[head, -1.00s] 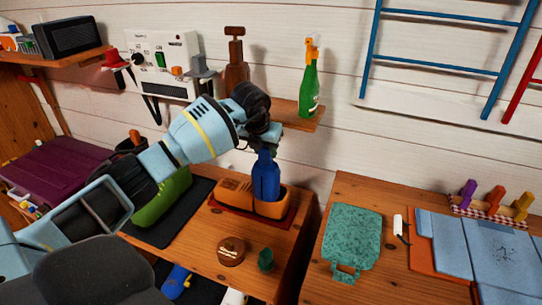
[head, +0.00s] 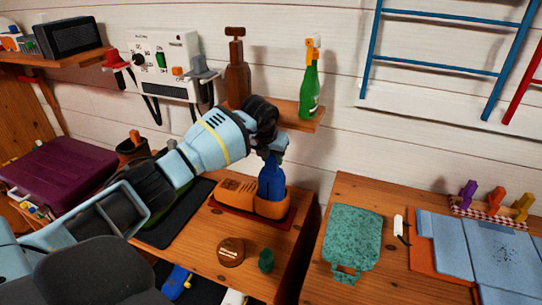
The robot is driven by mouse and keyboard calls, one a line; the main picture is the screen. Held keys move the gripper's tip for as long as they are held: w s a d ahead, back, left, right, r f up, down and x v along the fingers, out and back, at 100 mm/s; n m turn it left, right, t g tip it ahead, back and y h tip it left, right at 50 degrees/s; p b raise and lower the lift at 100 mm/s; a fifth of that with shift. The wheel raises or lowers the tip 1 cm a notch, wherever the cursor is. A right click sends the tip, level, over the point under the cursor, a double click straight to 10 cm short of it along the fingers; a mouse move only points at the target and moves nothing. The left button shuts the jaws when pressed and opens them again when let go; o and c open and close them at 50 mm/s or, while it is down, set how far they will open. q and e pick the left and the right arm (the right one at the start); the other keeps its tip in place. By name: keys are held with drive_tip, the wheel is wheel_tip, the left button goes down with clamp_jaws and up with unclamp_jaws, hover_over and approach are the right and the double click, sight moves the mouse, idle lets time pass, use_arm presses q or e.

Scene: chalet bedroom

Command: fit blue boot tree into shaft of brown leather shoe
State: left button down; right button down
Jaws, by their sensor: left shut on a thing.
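My left gripper (head: 272,151) is shut on the top of the blue boot tree (head: 271,179) and holds it upright. The tan-brown leather shoe (head: 272,209) lies on a dark red mat (head: 245,221) on the left wooden table, its toe to the left. The boot tree stands at the right end of the shoe, over its shaft. The shoe's front wall hides the tree's lower end, which appears to be inside the shaft; how deep cannot be told. My right gripper is not in view.
A round brown tin (head: 231,251) and a small green object (head: 266,261) stand in front of the shoe. A wall shelf (head: 290,117) behind holds a brown bottle-like object (head: 237,75) and a green spray bottle (head: 310,85). A gap separates the right table (head: 390,274).

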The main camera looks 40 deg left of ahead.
use_arm(q)
drive_tip(key=shift+f, duration=0.5)
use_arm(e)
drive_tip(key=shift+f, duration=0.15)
use_arm(q)
drive_tip(key=c, duration=0.9)
unclamp_jaws()
drive_tip(key=shift+r, duration=0.25)
drive_tip(key=p+v, duration=0.1)
drive_tip(key=v, duration=1.1)
drive_tip(key=shift+s+r, duration=0.1)
drive_tip(key=shift+r, duration=0.2)
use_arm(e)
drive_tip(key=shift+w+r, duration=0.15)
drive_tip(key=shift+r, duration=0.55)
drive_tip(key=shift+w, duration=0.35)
